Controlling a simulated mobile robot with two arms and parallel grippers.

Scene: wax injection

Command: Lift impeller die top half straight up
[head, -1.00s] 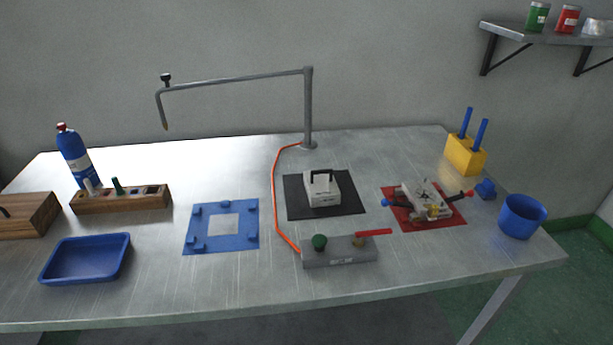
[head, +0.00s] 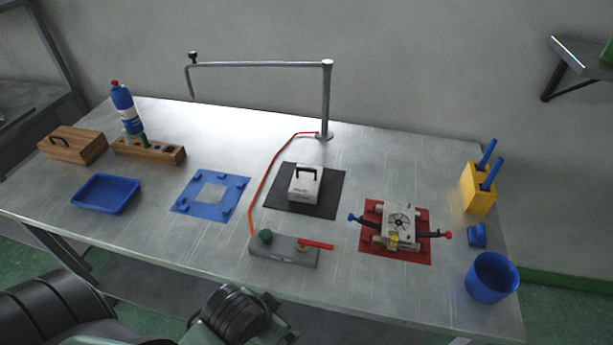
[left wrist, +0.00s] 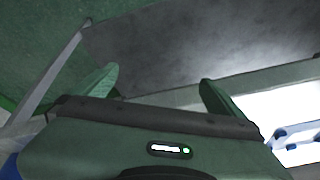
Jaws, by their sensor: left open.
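A pale block-shaped die (head: 397,226) with a dark impeller-like pattern on its upper face sits on a red mat (head: 367,249) at the right of the table. A blue-ended and a red-ended handle stick out at its sides, and a brass-coloured part is at its front. I cannot tell its top half from the rest. My left gripper (left wrist: 160,88) is open and empty in the left wrist view, apart from the die. Parts of my arm show at the bottom of the head view. My right gripper is not in view.
A pale block with a black handle (head: 304,188) stands on a black mat (head: 329,207). A grey valve block (head: 283,250) with a red lever sits in front. A blue fixture plate (head: 188,197), blue tray (head: 105,194), yellow holder (head: 478,193) and blue cup (head: 490,279) stand around.

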